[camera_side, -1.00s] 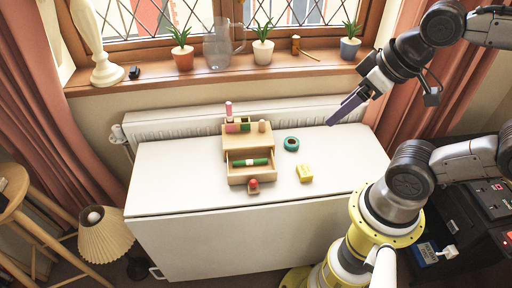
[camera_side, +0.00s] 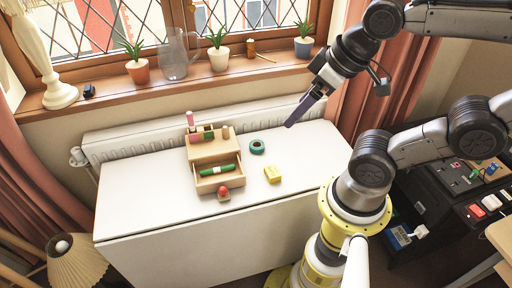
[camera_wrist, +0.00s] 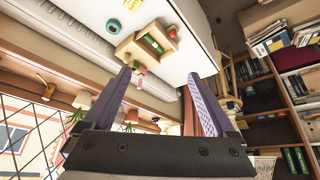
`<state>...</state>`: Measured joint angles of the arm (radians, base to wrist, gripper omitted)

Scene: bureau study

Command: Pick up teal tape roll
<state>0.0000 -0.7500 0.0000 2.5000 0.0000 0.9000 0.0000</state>
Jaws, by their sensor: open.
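The teal tape roll (camera_side: 257,147) lies flat on the white table (camera_side: 140,205), right of the small wooden desk organizer (camera_side: 216,147). In the wrist view the teal tape roll (camera_wrist: 114,26) shows at the upper left, beyond the fingers. My gripper (camera_side: 288,125) is above and to the right of the roll, apart from it. In the wrist view my gripper (camera_wrist: 162,85) shows its two purple fingers spread apart with nothing held between them.
A yellow block (camera_side: 272,174) lies in front of the roll. The organizer's open drawer holds a green item (camera_side: 217,170), with a red item (camera_side: 223,193) at its front. Potted plants and a glass jug (camera_side: 175,55) stand on the windowsill. The table's right part is clear.

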